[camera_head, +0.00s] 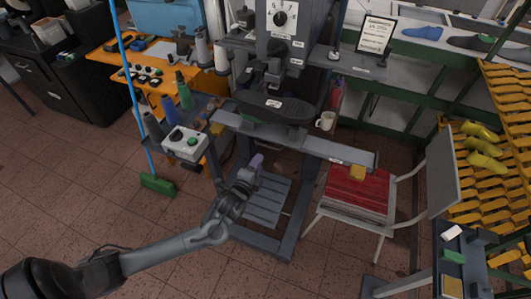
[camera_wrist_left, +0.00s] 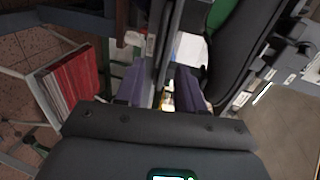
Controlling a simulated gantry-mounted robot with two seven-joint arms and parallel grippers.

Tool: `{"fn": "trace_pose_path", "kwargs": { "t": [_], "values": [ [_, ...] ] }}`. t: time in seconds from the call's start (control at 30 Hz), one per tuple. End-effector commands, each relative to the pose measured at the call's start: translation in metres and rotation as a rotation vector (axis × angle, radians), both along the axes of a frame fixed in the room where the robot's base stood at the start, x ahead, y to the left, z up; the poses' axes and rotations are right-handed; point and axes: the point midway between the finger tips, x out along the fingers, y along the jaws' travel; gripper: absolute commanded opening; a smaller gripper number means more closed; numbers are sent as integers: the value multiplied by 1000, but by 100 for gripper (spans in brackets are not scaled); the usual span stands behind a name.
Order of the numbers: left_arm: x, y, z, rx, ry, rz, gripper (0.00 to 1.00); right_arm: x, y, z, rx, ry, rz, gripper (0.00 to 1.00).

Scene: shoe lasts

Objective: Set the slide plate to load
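A machine stands at the upper middle of the head view, with a dark plate (camera_head: 268,107) bearing a white label at its front. A long grey rail (camera_head: 318,146) runs below it, with a small label near its right end. I cannot tell which part is the slide plate. My left gripper (camera_head: 257,160) is just below the rail's middle. In the left wrist view, its two purple fingers (camera_wrist_left: 160,90) are apart, with a grey bar (camera_wrist_left: 170,45) seen beyond the gap. I see no held object. My right gripper is in neither view.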

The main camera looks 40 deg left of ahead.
Motion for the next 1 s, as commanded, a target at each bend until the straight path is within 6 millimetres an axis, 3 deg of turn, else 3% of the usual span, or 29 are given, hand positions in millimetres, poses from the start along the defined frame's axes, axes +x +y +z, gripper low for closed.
{"fn": "trace_pose_path", "kwargs": {
  "t": [0.3,0.5,1.0],
  "values": [
    [49,16,-11,1,-1,1,38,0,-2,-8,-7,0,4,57],
    [71,23,-16,-2,-1,1,38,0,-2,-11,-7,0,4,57],
    [81,27,-18,-2,0,0,38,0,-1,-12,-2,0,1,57]
  ]
}}
